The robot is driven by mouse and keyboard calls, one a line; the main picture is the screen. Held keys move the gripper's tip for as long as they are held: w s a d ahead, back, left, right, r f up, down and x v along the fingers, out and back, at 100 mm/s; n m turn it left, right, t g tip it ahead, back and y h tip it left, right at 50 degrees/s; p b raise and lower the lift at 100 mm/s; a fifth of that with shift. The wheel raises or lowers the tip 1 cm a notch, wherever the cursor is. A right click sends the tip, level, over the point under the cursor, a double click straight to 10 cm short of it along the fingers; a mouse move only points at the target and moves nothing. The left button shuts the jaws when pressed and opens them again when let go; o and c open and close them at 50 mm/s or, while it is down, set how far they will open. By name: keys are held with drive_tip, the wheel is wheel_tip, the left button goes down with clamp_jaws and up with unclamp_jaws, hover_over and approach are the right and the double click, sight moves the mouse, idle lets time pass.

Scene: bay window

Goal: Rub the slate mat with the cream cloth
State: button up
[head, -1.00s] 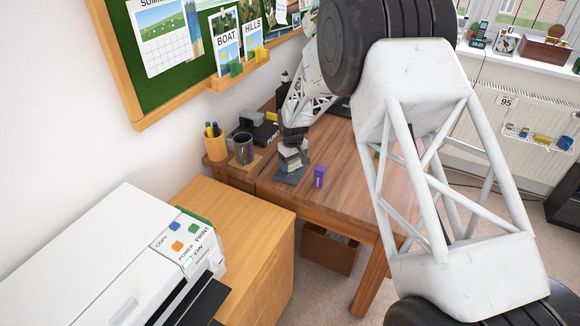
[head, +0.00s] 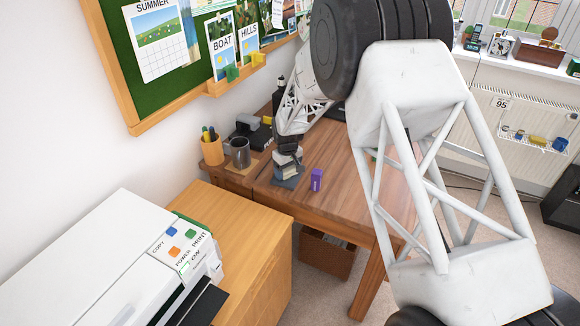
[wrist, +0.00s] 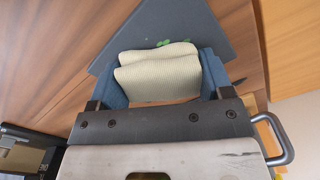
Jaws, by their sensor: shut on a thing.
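My gripper (wrist: 158,82) is shut on the folded cream cloth (wrist: 157,72), which sits between its blue fingers in the wrist view. The slate mat (wrist: 185,22) is a dark grey sheet on the wooden desk, under and beyond the cloth. A few green marks (wrist: 163,43) show on the mat just past the cloth's far edge. In the head view my gripper (head: 287,168) is low over the mat (head: 290,182) near the desk's left end. I cannot tell whether the cloth touches the mat.
A purple box (head: 316,180) stands on the desk just right of the mat. A dark mug (head: 240,152) and an orange pen pot (head: 212,149) stand to the left. The desk's front right (head: 350,190) is clear. A white printer (head: 110,260) is at lower left.

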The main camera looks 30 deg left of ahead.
sight(284, 174)
drive_tip(key=s, duration=0.3)
drive_tip(key=shift+s+d, duration=0.15)
drive_tip(key=shift+d, duration=0.05)
drive_tip(key=shift+r, duration=4.25)
drive_tip(key=shift+d, duration=0.1)
drive_tip(key=w+d+m, duration=0.2)
drive_tip(key=w+d, duration=0.1)
drive_tip(key=d, duration=0.5)
drive_tip(key=w+d+m, duration=0.2)
drive_tip(key=w+d, duration=0.1)
drive_tip(key=d, duration=0.6)
drive_tip(key=s+d+f, duration=0.1)
drive_tip(key=d, duration=0.1)
drive_tip(key=s+d+f, duration=0.1)
drive_tip(key=d+f, duration=0.1)
drive_tip(key=s+d+f, duration=0.1)
drive_tip(key=d, duration=0.1)
drive_tip(key=shift+d+f, duration=0.2)
drive_tip(key=shift+f, duration=0.1)
drive_tip(key=shift+w, duration=0.1)
